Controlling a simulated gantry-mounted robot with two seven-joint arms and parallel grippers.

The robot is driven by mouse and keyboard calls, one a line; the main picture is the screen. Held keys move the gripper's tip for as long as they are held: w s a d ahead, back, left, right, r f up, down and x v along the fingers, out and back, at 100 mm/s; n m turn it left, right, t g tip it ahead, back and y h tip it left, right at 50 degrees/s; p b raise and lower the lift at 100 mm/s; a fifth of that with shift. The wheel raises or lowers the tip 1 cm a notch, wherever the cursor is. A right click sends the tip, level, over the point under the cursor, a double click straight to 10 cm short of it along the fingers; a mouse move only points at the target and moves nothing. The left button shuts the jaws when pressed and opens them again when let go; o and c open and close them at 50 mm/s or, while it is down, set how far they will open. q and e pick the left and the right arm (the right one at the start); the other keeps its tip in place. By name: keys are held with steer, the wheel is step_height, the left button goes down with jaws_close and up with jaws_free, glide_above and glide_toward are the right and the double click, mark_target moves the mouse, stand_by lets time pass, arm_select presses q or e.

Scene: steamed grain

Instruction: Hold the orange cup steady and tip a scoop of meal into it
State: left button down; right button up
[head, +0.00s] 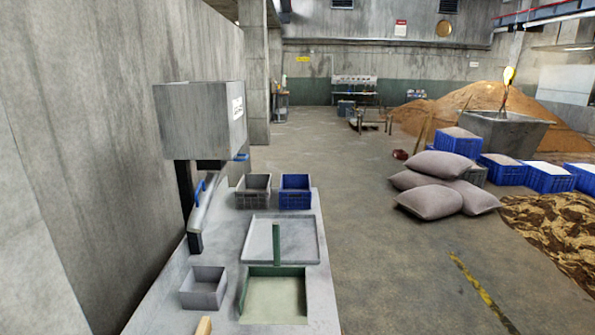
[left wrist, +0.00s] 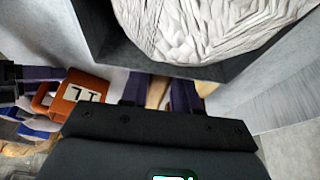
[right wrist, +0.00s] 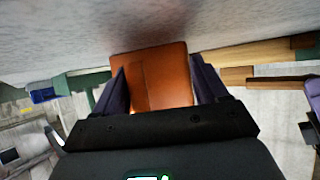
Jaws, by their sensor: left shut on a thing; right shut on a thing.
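The orange cup (right wrist: 160,85) stands between the two fingers of my right gripper (right wrist: 158,66), which is shut on it. The cup also shows at the left of the left wrist view (left wrist: 78,93), with a pale label bearing dark marks. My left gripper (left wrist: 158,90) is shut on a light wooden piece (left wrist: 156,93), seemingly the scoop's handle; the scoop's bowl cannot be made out. Above the left fingers in that view is a dark grey container (left wrist: 110,52) holding whitish, lumpy meal (left wrist: 205,25). Neither gripper shows in the head view.
In the head view, a grey work table (head: 215,250) carries a small grey bin (head: 204,290), a flat grey tray (head: 318,240), a green-edged tray (head: 242,290), a grey crate (head: 240,193) and a blue crate (head: 283,198). Pale sacks (head: 437,163) lie on open floor to the right.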

steer(key=o, duration=0.8)
